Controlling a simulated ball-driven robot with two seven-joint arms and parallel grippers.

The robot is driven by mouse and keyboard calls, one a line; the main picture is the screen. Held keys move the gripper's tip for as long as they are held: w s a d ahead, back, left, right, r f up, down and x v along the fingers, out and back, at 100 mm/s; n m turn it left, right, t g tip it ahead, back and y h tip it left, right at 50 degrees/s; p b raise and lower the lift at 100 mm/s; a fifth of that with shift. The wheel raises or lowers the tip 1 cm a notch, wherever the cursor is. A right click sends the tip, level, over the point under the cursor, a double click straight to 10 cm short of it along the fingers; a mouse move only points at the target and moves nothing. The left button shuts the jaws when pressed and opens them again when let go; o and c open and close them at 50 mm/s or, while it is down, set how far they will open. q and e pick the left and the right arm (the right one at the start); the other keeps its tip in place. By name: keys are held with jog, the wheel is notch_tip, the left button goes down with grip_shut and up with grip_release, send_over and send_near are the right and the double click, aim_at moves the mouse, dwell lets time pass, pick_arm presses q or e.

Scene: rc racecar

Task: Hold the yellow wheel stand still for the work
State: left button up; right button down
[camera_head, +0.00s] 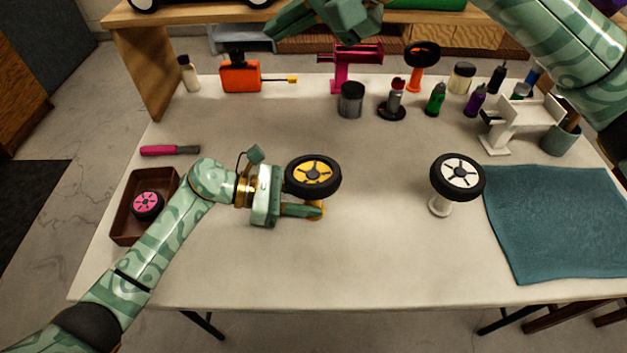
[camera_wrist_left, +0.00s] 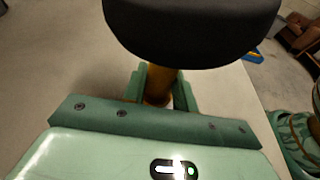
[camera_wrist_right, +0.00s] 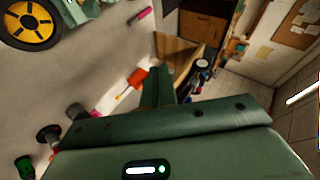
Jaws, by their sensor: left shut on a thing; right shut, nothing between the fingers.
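The yellow wheel stand (camera_head: 317,215) stands upright on the white table, left of the middle. Its post (camera_wrist_left: 160,86) shows in the left wrist view. A black-tyred wheel with a yellow hub (camera_head: 313,176) sits on top and hides most of the stand; the wheel also shows in the right wrist view (camera_wrist_right: 30,20). My left gripper (camera_head: 316,210) is shut on the stand's post, just below the wheel. My right gripper (camera_head: 275,30) is shut and empty, raised over the table's far side; its closed fingers show in the right wrist view (camera_wrist_right: 160,86).
A white-hubbed wheel on a white stand (camera_head: 458,178) is to the right, beside a teal cloth (camera_head: 555,220). A brown tray (camera_head: 128,222) with a pink-hubbed wheel is at left. Bottles and tools line the far side. The table's front middle is clear.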

jog(key=s+a+f+g+h, duration=0.1)
jog(key=s+f+g+h, duration=0.1)
jog(key=s+f+h, duration=0.3)
jog(key=h, duration=0.5)
send_near(313, 184)
jog(key=shift+s+d+r+n+t, duration=0.1)
jog(key=shift+s+r+n+t, duration=0.2)
jog(key=shift+s+r+n, duration=0.15)
jog(key=shift+x, duration=3.55)
